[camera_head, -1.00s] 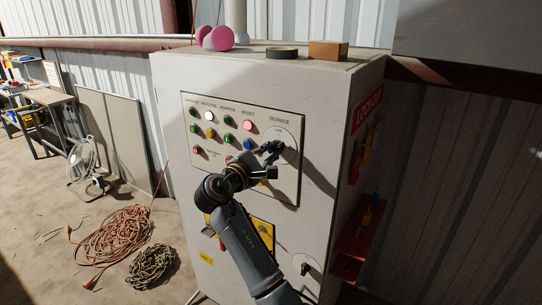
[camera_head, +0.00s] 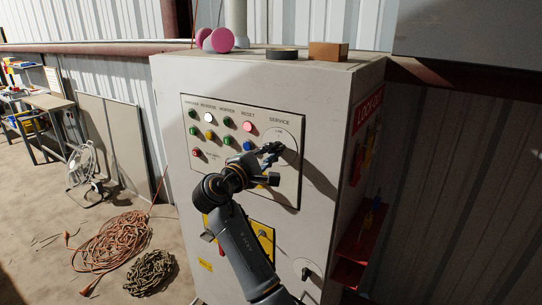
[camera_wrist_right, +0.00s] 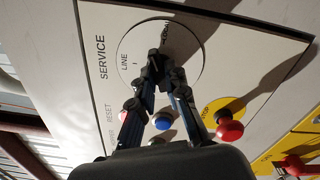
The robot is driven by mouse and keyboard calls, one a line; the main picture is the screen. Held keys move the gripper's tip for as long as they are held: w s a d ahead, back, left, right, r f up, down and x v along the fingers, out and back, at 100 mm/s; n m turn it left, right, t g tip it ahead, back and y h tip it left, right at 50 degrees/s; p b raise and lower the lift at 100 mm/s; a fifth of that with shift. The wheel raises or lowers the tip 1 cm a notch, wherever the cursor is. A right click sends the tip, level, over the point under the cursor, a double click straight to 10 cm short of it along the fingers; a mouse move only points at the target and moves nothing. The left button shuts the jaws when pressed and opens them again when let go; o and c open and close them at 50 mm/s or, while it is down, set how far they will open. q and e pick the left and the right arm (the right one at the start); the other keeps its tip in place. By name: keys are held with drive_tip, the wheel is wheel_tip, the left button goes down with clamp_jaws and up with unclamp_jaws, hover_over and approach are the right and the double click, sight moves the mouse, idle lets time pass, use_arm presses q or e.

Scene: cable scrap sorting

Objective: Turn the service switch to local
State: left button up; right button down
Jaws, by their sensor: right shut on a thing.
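The service switch has a round pale dial (camera_head: 289,136) at the upper right of the control panel, on the front of a grey cabinet. My right gripper (camera_head: 274,150) is at this dial, with its fingers closed on the service switch knob. The wrist view shows the dial (camera_wrist_right: 187,62) behind the fingertips (camera_wrist_right: 161,55), with the word LINE at its left side. The fingers and their shadow hide most of the knob, so I cannot tell its exact position. My left gripper is out of view.
A blue button (camera_wrist_right: 163,121) and a red mushroom button (camera_wrist_right: 229,129) stand out close to the fingers. A pink lit button (camera_head: 248,126) is left of the dial. A red lockout shelf (camera_head: 355,240) is on the cabinet's side. Coiled orange cable (camera_head: 112,238) lies on the floor.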

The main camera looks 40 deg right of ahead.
drive_tip(key=shift+m+b, duration=1.55)
drive_tip(key=shift+m, duration=0.05)
drive_tip(key=shift+f, duration=0.1)
drive_tip(key=shift+m+b, duration=0.8)
drive_tip(key=shift+b, duration=0.15)
drive_tip(key=shift+m+b, duration=0.35)
drive_tip(key=shift+m, duration=0.05)
drive_tip(key=c, duration=1.3)
unclamp_jaws()
drive_tip(key=shift+o, duration=0.2)
